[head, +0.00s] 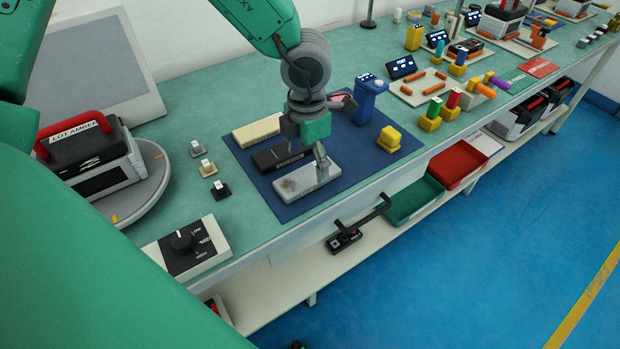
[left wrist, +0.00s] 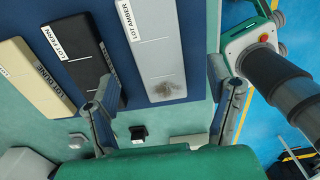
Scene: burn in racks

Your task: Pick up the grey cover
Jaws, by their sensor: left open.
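The grey cover (head: 300,184) lies flat on the blue mat (head: 283,212), nearest the bench's front edge. It has a dark smudge at one end and a LOT AMBER label at the other. It also shows in the left wrist view (left wrist: 151,45). My left gripper (head: 307,160) is open and points down over the grey cover. In the left wrist view its fingers (left wrist: 162,90) stand on either side of the cover, with no clear contact. My right gripper is not in view.
A black cover (head: 266,161) and a cream cover (head: 257,131) lie beside the grey one. A blue block (head: 367,103) and a yellow block (head: 389,138) stand on the mat's right. A dial box (head: 190,250) and small switches (head: 208,168) sit at left.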

